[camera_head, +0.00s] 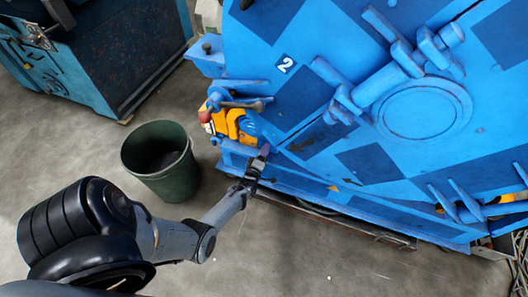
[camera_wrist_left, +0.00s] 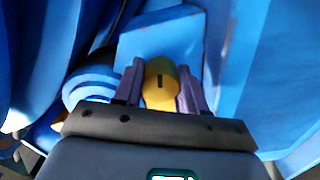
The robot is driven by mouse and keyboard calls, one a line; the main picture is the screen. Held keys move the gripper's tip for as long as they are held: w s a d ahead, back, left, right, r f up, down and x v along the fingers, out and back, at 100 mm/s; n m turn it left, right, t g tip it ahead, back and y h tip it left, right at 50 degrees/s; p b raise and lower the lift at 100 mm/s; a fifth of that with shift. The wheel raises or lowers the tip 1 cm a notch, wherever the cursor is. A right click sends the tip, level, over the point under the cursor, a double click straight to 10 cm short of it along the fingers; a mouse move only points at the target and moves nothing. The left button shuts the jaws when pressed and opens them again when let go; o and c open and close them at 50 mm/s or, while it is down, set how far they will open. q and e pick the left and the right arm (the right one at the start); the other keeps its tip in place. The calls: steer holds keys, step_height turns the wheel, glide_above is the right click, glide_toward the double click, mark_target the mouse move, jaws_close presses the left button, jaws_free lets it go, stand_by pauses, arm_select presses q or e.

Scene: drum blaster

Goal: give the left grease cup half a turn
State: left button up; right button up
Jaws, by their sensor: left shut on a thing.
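The left grease cup (camera_wrist_left: 160,76) is a yellow round cap with a short dark mark, upright in the left wrist view. It sits in front of a blue block on the machine. My left gripper (camera_wrist_left: 160,88) has its two purple-grey fingers on either side of the cup, shut on it. In the head view my left gripper (camera_head: 263,154) is at the lower left edge of the blue drum machine (camera_head: 300,100); the cup cannot be made out there. My right gripper is not in view.
A dark green bin (camera_head: 165,165) stands on the concrete floor left of my left gripper. A yellow part (camera_head: 232,124) with blue brackets sits just above the gripper. A blue-teal cabinet (camera_head: 105,65) stands at upper left. The floor below the machine is mostly clear.

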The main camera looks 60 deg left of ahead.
arm_select(q)
steer(key=m, duration=0.5)
steer(key=shift+r+m, duration=0.1)
steer(key=shift+m, duration=0.2)
steer(key=m, duration=0.9)
steer(key=shift+w+r+m, duration=0.1)
steer(key=shift+m, duration=0.3)
steer(key=m, duration=0.3)
steer(key=shift+d, duration=0.1)
steer(key=shift+m, duration=0.3)
steer(key=o, duration=1)
steer(key=shift+o, duration=0.2)
